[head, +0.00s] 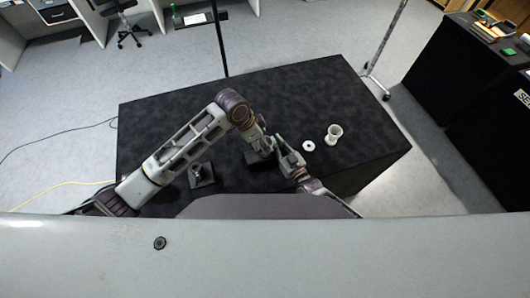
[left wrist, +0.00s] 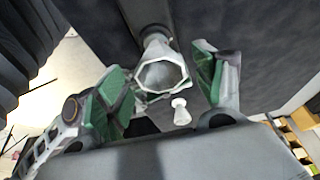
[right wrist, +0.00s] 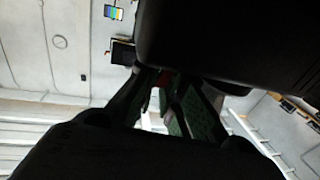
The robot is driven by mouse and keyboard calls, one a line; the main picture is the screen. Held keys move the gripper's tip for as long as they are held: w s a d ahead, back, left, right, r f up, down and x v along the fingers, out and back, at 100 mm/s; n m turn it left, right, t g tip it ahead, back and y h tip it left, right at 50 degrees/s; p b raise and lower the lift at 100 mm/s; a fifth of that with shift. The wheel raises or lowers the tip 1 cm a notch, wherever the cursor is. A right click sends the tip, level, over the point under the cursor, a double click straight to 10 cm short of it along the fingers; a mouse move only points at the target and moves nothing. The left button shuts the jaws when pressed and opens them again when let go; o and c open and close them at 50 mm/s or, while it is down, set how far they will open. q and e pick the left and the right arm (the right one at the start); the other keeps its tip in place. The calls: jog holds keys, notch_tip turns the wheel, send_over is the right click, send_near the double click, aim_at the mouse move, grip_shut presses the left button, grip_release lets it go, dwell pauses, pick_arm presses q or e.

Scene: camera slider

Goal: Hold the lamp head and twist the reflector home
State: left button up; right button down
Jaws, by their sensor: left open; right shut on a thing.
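In the left wrist view a pale, flared reflector (left wrist: 163,74) turns its many-sided open mouth towards the camera. Its narrow end meets a dark body (left wrist: 141,18), which looks like the lamp head. My left gripper (left wrist: 165,90) is open, with green-padded fingers on both sides of the reflector; I cannot tell whether they touch it. In the head view my left gripper (head: 262,145) is partly hidden beside my right gripper (head: 290,158). The right wrist view is dark: my right gripper (right wrist: 178,100) is closed by a big black body, apparently the lamp head (right wrist: 225,40); the grip itself is hidden.
A white spool-like part (head: 334,134) and a white ring (head: 308,145) stand on the right of the black table (head: 370,145). A small stand on a black base (head: 202,175) is near my left arm. The back of the table is clear.

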pick_arm(q)
jog(key=shift+x, duration=1.1)
jog(key=shift+c, duration=1.1)
jog(key=c, duration=0.7)
jog(key=shift+c, duration=0.2)
jog(key=shift+w+m+g, duration=0.15)
jog(key=shift+m+g, duration=0.45)
jog(key=shift+m, duration=1.2)
jog(key=shift+w+m+g, duration=0.1)
jog(key=shift+m+g, duration=0.6)
jog(key=shift+m, duration=1.4)
jog(key=o, duration=1)
jog(key=shift+c, duration=0.2)
